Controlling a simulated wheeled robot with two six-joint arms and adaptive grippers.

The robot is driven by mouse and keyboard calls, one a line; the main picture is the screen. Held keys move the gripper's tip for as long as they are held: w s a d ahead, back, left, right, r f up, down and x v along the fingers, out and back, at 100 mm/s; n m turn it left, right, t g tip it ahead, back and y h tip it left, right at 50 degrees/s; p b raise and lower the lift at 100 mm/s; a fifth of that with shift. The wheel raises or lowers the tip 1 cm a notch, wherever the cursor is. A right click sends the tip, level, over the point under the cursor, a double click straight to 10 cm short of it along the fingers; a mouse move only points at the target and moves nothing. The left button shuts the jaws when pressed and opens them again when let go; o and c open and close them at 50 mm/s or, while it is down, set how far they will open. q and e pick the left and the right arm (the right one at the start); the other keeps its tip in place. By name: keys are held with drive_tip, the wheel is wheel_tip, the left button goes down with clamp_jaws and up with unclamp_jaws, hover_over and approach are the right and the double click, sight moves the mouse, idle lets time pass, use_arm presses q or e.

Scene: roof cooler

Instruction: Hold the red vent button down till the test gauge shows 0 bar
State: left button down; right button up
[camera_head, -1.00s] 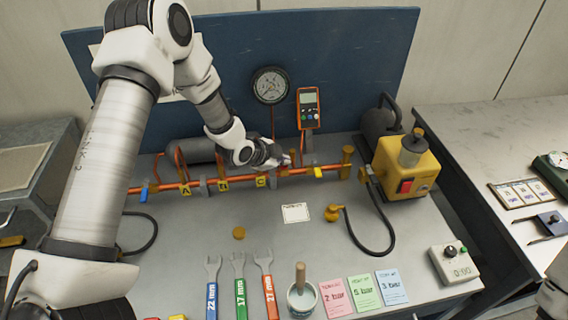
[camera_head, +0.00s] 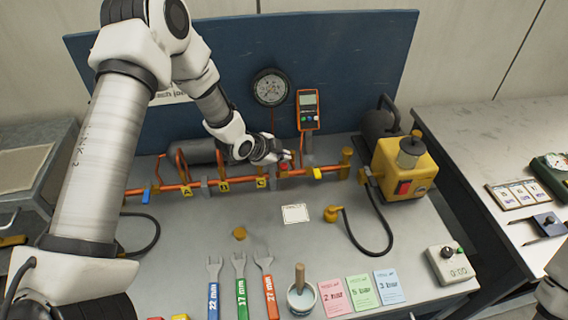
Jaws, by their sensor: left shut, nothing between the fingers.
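A small red button (camera_head: 284,168) shows on the copper pipe line (camera_head: 215,182), just right of the C tag. My left gripper (camera_head: 290,157) is shut and empty, with its fingertips just above and beside the button. I cannot tell whether they touch it. A round dial gauge (camera_head: 270,87) stands behind the pipe; its needle is too small to read. An orange handheld meter (camera_head: 308,108) hangs to its right, its display unreadable. My right gripper is not in view; only a piece of my right arm shows at the lower right edge.
A yellow pump (camera_head: 405,170) stands right of the pipe, with a black hose (camera_head: 383,235) in front. Spanners (camera_head: 240,285), a pot with a brush (camera_head: 301,297), coloured cards (camera_head: 362,291) and a timer box (camera_head: 451,264) line the front. A blue panel (camera_head: 345,50) closes the back.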

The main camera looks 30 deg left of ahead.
sight(283, 166)
use_arm(q)
wheel_tip(283, 166, up, 4)
drive_tip(key=p, duration=0.2)
drive_tip(key=shift+r+p, duration=0.25)
drive_tip(key=shift+p, duration=0.15)
drive_tip(key=shift+f, duration=0.1)
idle(1.4)
